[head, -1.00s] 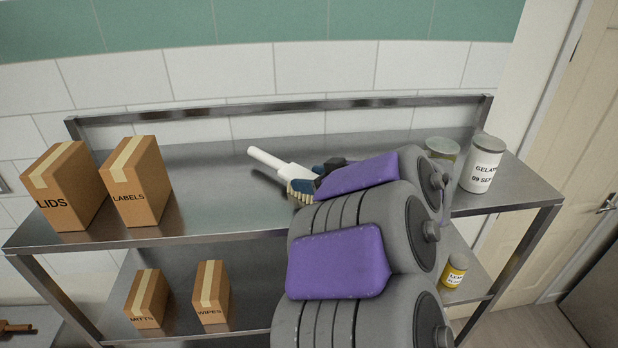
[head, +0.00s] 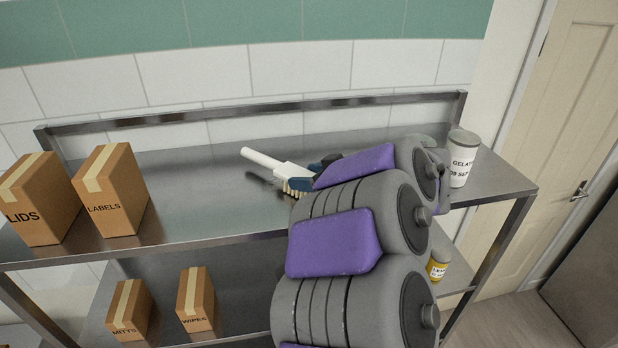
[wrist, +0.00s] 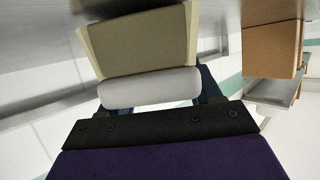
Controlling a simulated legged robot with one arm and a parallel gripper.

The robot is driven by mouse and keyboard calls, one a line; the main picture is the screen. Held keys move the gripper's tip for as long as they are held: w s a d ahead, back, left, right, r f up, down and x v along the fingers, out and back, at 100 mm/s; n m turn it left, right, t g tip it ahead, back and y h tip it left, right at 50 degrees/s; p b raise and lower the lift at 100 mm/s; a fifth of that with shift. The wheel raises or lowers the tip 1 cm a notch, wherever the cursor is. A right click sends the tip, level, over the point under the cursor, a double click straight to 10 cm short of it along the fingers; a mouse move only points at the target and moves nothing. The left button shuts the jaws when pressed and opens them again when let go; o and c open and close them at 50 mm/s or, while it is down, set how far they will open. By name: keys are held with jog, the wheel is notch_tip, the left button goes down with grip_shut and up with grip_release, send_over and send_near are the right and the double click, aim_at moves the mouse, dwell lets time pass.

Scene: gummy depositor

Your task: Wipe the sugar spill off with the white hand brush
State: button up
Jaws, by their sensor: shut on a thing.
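The white hand brush (head: 262,160) has a long white handle and tan bristles, and is tilted over the upper steel shelf. My gripper (head: 314,177) is shut on it near the bristle end, and the handle points to the left and back. In the wrist view the brush (wrist: 149,88) lies between my gripper's two dark blue fingers (wrist: 152,99). I cannot tell whether the bristles touch the shelf. No sugar spill can be made out in these frames; my arm hides part of the shelf.
The steel shelf (head: 190,190) has a raised back rail. Boxes marked LIDS (head: 38,200) and LABELS (head: 110,190) stand at its left, a gelatin jar (head: 461,160) at its right. Boxes marked MITTS (head: 128,312) and WIPES (head: 196,300) and a yellow-labelled jar (head: 437,265) stand below.

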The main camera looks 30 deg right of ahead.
notch_tip(320, 180, up, 4)
jog(key=shift+a+f, duration=0.15)
jog(key=shift+f, duration=0.05)
jog(key=shift+r, duration=1.1)
jog(key=shift+r, duration=1.5)
